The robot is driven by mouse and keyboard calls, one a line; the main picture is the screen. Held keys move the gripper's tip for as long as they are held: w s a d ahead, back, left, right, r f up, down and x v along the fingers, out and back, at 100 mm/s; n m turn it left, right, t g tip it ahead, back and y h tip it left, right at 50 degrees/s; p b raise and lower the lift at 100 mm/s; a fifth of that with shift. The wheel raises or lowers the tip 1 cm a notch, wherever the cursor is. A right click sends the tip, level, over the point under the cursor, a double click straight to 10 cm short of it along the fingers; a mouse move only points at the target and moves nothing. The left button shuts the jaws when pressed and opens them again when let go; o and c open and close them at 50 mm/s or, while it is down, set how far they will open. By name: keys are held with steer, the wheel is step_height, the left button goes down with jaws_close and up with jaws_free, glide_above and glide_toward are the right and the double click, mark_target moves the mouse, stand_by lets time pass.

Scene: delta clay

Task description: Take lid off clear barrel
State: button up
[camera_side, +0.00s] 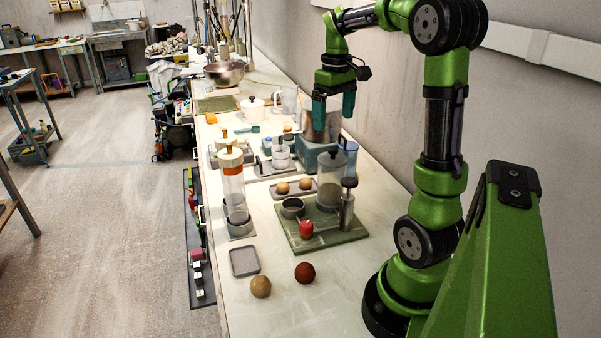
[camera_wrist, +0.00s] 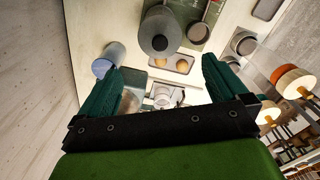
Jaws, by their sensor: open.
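A clear barrel (camera_side: 331,185) stands upright on a green board (camera_side: 350,236). A grey lid with a small knob (camera_side: 330,157) sits on its top. In the wrist view I see this lid (camera_wrist: 160,32) from above as a grey disc. My gripper (camera_side: 334,108) is open and empty, with teal fingers pointing down, above and behind the barrel. Its fingers (camera_wrist: 163,68) are apart and touch nothing in the wrist view.
A metal plunger (camera_side: 347,205), grey cup (camera_side: 292,207) and red piece (camera_side: 306,229) crowd the barrel. A tray of two tan balls (camera_side: 294,188) and a blue container (camera_side: 350,160) are close by.

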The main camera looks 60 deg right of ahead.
mark_target(332, 148)
step_height(332, 148, down, 10)
steer(key=shift+w+r, duration=0.1)
steer(key=shift+r, duration=0.1)
stand_by(0.3)
steer(key=c, duration=0.9)
